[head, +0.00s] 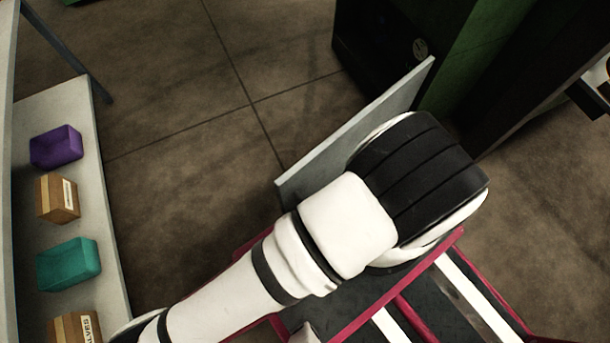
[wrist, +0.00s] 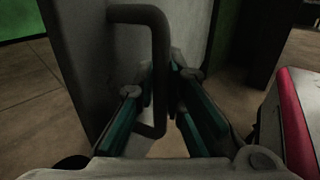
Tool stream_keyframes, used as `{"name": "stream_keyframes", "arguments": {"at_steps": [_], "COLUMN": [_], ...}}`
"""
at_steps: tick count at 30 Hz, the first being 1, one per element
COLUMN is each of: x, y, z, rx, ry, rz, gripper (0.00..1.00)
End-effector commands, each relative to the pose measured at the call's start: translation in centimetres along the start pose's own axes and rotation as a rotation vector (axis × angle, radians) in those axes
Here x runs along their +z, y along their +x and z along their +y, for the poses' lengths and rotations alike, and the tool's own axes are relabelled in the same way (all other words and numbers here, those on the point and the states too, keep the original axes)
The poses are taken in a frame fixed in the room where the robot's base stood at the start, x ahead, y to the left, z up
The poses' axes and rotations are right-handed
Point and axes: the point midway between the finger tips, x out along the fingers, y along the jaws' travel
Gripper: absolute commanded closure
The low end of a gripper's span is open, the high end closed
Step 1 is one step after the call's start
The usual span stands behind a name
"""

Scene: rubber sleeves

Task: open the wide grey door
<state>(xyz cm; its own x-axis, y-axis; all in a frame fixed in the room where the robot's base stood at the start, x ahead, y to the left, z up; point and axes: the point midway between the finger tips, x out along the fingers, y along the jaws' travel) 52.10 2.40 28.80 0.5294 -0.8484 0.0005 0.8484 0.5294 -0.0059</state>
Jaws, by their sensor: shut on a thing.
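The wide grey door (head: 320,157) shows in the head view as a pale upright panel seen nearly from above, slanting from lower left to upper right. Its upper right end is beside the green cabinet (head: 459,55). In the wrist view the door's grey face (wrist: 90,65) fills the upper middle, with a dark grey bar handle (wrist: 158,50) on it. My gripper (wrist: 164,88) has its teal-lined fingers on both sides of the handle's upright bar and is shut on it. In the head view my arm hides the handle and the fingers.
A pale shelf (head: 100,190) at the left holds a purple block (head: 56,146), a teal block (head: 68,264) and cardboard boxes (head: 58,199). Bare tiled floor (head: 190,140) lies between shelf and door. A dark post (head: 535,75) stands at the right.

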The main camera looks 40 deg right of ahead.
Motion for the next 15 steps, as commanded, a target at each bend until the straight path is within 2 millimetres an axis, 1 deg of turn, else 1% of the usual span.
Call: {"name": "stream_keyframes", "arguments": {"at_steps": [9, 10, 11, 12, 13, 15], "x": [-0.16, -0.16, -0.16, -0.15, -0.13, -0.11], "y": [-0.08, -0.08, -0.08, -0.07, -0.06, -0.04], "z": [0.00, 0.00, 0.00, 0.00, 0.00, -0.01], "rx": [-0.001, -0.001, -0.001, -0.001, -0.001, -0.001], "ry": [0.002, 0.002, 0.002, 0.001, 0.001, 0.001], "rz": [0.006, 0.006, 0.005, 0.005, 0.004, 0.003], "gripper": [1.00, 0.87, 0.81, 0.72, 0.69, 0.69]}}
